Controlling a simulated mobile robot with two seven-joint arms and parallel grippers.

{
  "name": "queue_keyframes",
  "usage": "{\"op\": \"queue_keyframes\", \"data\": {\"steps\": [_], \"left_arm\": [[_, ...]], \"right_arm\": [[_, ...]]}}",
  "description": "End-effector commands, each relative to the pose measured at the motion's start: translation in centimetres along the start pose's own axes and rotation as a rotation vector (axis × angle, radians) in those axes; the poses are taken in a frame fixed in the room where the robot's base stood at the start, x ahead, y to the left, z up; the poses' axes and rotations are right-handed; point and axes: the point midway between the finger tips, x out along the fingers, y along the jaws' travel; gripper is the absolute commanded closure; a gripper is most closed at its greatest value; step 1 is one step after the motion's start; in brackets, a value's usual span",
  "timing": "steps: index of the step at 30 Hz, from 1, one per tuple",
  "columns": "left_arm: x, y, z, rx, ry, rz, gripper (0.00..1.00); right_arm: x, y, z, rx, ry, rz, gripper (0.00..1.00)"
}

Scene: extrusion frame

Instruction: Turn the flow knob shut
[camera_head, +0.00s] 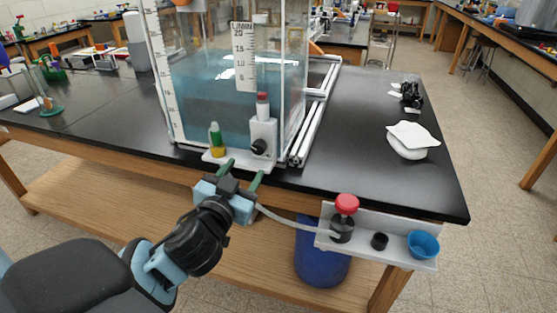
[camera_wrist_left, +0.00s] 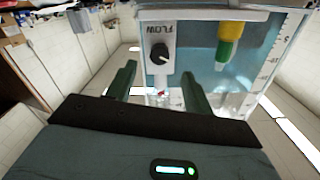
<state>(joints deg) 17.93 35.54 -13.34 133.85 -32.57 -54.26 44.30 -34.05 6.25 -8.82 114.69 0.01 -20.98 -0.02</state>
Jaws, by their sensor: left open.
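The flow knob (camera_head: 259,146) is a small black round knob on a white block (camera_head: 264,131) at the front of a clear water tank. In the left wrist view the knob (camera_wrist_left: 159,52) sits under the word FLOW and has a pale pointer line. My left gripper (camera_head: 242,172) is open, its two green fingers reaching toward the block from the front, just below the knob in the head view. In the left wrist view the fingers (camera_wrist_left: 158,72) lie either side of the knob's line, apart from it. Nothing is between them. My right gripper is not in view.
A green and yellow piece (camera_head: 217,141) stands on the ledge left of the knob. A shelf (camera_head: 400,249) at right holds a red-topped knob (camera_head: 346,205) and a blue cup (camera_head: 423,244). A blue bin (camera_head: 320,255) stands below.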

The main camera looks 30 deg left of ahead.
Motion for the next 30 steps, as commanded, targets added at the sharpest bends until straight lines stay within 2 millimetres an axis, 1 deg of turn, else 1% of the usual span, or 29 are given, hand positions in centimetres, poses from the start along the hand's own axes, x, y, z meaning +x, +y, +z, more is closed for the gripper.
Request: {"op": "queue_keyframes", "data": {"steps": [3, 7, 11, 22, 27, 30], "left_arm": [[0.1, -0.2, -0.5, -0.002, 0.013, -0.008, 0.48], [0.1, -0.2, -0.6, -0.003, 0.014, -0.008, 0.48], [0.8, -0.3, -0.6, -0.002, 0.014, -0.009, 0.48], [6.0, -0.4, -0.8, -0.002, 0.015, -0.010, 0.48], [7.4, -0.3, -0.7, -0.002, 0.013, -0.008, 0.48], [7.8, -0.3, -0.7, -0.002, 0.013, -0.008, 0.48]], "right_arm": [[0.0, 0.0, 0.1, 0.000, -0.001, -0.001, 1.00], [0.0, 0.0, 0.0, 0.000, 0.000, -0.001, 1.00], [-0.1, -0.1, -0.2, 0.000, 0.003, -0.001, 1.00], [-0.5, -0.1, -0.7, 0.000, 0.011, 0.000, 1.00], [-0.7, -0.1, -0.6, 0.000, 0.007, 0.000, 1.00], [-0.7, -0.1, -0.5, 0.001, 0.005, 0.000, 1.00]]}}
